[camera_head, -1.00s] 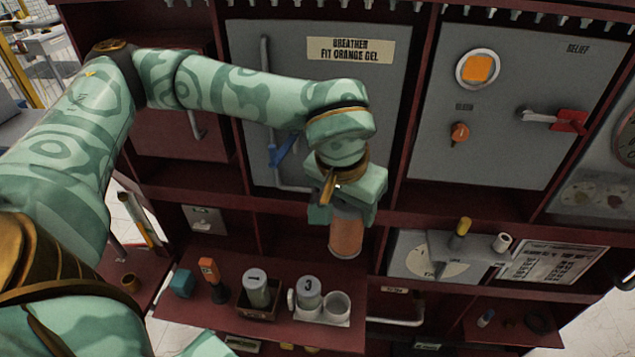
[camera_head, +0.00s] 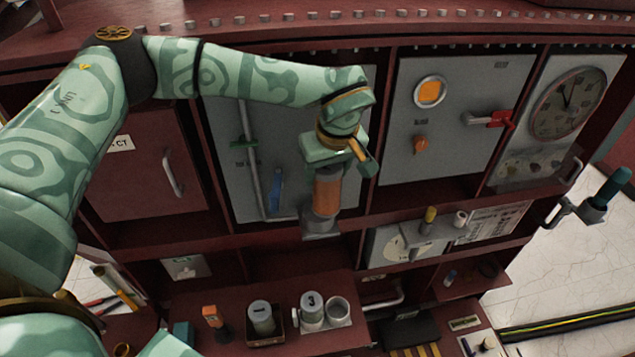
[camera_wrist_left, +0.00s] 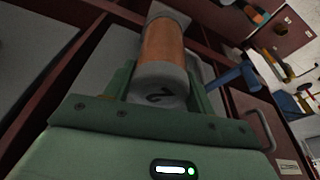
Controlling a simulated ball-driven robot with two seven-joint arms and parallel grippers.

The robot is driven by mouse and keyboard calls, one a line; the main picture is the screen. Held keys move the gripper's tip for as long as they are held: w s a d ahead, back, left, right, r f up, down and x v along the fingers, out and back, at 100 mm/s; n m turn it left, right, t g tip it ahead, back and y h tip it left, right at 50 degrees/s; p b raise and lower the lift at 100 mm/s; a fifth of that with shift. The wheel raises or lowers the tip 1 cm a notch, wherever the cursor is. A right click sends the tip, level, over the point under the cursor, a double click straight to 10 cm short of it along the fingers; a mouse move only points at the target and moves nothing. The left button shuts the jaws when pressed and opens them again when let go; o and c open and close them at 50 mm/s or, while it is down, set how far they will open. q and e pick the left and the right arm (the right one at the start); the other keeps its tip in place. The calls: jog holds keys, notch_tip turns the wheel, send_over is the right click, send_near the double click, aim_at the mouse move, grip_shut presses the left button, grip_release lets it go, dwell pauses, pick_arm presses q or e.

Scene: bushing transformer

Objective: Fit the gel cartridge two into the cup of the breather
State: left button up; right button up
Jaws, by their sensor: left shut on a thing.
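The gel cartridge two (camera_head: 327,196), with an orange body and grey ends, hangs upright below my left gripper (camera_head: 332,166). The gripper is shut on its upper end. In the left wrist view the cartridge (camera_wrist_left: 163,45) lies between the fingers, with a "2" on its near end. A wider grey piece, seemingly the breather's cup (camera_head: 321,228), shows at the cartridge's lower end, beside the bend of the grey pipe. I cannot tell whether the cartridge is inside it or just in front of or above it. My right gripper is not in view.
On the lower shelf stand cartridge one (camera_head: 262,318) in a box, cartridge three (camera_head: 311,306), an empty round holder (camera_head: 338,309) and an orange-topped tool (camera_head: 211,317). A blue lever (camera_head: 275,190) is left of the held cartridge.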

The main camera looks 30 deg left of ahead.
pick_arm(q)
jog(key=a+f, duration=0.1)
jog(key=w+a+f, duration=0.1)
jog(key=f, duration=0.1)
jog(key=shift+w, duration=0.1)
jog(key=p+x, duration=0.1)
jog(key=x, duration=0.3)
jog(key=shift+f, duration=0.15)
jog(key=o, duration=1.3)
jog(key=shift+c, duration=0.2)
